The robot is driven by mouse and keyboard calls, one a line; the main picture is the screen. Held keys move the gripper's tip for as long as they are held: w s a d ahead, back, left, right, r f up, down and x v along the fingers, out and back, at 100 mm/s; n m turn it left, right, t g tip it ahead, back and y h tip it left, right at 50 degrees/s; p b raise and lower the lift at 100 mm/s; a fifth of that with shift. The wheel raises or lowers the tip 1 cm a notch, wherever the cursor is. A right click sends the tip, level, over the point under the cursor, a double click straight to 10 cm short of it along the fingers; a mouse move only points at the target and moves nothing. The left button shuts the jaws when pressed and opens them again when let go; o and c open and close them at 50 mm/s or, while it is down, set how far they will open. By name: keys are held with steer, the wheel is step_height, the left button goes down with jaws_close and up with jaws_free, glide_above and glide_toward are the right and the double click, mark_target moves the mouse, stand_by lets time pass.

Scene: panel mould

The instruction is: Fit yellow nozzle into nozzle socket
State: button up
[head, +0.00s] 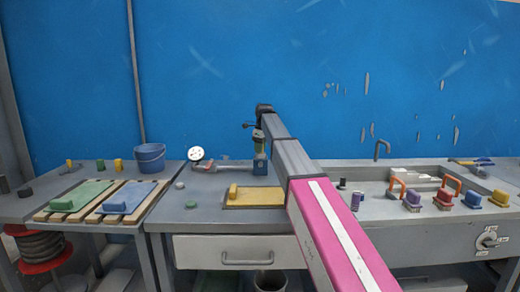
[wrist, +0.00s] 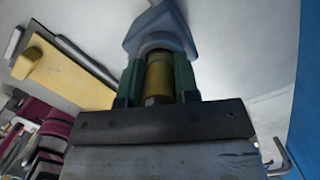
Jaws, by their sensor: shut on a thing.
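My gripper (wrist: 158,76) points down at the work table, its two green fingers closed on the yellow nozzle (wrist: 159,82), a short cylinder. In the head view my gripper (head: 259,147) is small and stands right above a blue block (head: 260,168), which looks like the nozzle socket. In the wrist view the blue block (wrist: 158,22) lies just beyond the fingertips, with a grey round part facing the nozzle. The nozzle's far end is hidden at that part, so I cannot tell whether it is inside, touching or just above.
A yellow board (head: 262,196) with a raised grip lies in front of the block. A round white dial (head: 196,154) and a clamp-like tool (head: 220,166) stand to its left. Green (head: 80,195) and blue panels (head: 128,197) lie farther left; a sink (head: 405,181) is right.

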steer(key=shift+f, duration=0.2)
steer(key=o, duration=0.9)
steer(key=shift+r, duration=0.1)
steer(key=r, duration=0.4)
steer(key=d+r, duration=0.1)
steer(key=r, duration=0.7)
steer(key=shift+s+d, duration=0.15)
steer(key=shift+s, duration=0.2)
